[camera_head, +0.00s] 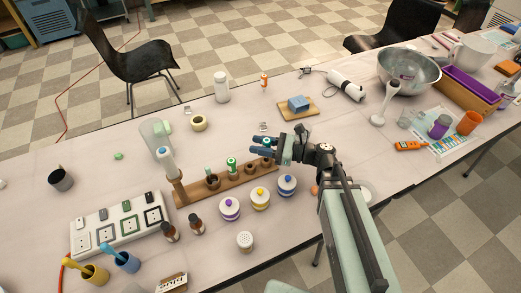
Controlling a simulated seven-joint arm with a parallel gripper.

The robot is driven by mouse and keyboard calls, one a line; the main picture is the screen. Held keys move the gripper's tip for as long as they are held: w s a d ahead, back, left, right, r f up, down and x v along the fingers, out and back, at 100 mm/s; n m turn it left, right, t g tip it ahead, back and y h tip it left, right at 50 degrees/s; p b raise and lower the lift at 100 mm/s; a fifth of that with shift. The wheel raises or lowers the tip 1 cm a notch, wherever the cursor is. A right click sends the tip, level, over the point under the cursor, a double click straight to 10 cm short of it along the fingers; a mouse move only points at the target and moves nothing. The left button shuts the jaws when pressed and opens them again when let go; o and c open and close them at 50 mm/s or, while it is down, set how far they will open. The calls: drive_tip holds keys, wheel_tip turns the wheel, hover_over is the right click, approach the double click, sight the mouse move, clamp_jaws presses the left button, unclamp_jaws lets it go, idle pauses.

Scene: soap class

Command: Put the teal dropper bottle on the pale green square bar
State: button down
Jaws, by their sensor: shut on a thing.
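My gripper (264,144) is above the right end of a brown wooden rack (190,193). Its fingers are shut on a small, mostly hidden bottle, apparently the teal dropper bottle (266,140). I cannot tell if its base is clear of the rack. A green-topped bottle (231,162) stands in the rack to the left. A white block (98,236) at the left bears several squares, one with a green edge (130,224); I cannot tell whether this is the pale green square bar. A small green piece (118,156) lies on the table above it.
White jars with purple, yellow and blue lids (260,199) and brown bottles (196,224) stand in front of the rack. A wooden board with a blue block (298,103) lies behind my gripper.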

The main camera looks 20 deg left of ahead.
wheel_tip(320, 180, up, 7)
drive_tip(key=shift+f, duration=0.2)
drive_tip(key=a+r+n+g+h, duration=0.1)
drive_tip(key=a+n+g+h, duration=0.4)
drive_tip(key=a, duration=3.8)
drive_tip(key=shift+w+f+g+y, duration=0.15)
drive_tip(key=shift+f+g+y, duration=0.25)
drive_tip(key=shift+f, duration=1.15)
drive_tip(key=shift+w+f+g+y, duration=0.15)
drive_tip(key=shift+f+g+y, duration=0.3)
drive_tip(key=shift+f, duration=1.15)
drive_tip(key=shift+w+f+g+y, duration=0.2)
drive_tip(key=shift+f+g, duration=0.35)
drive_tip(key=shift+f, duration=1)
drive_tip(key=shift+f, duration=0.1)
drive_tip(key=c, duration=0.8)
unclamp_jaws()
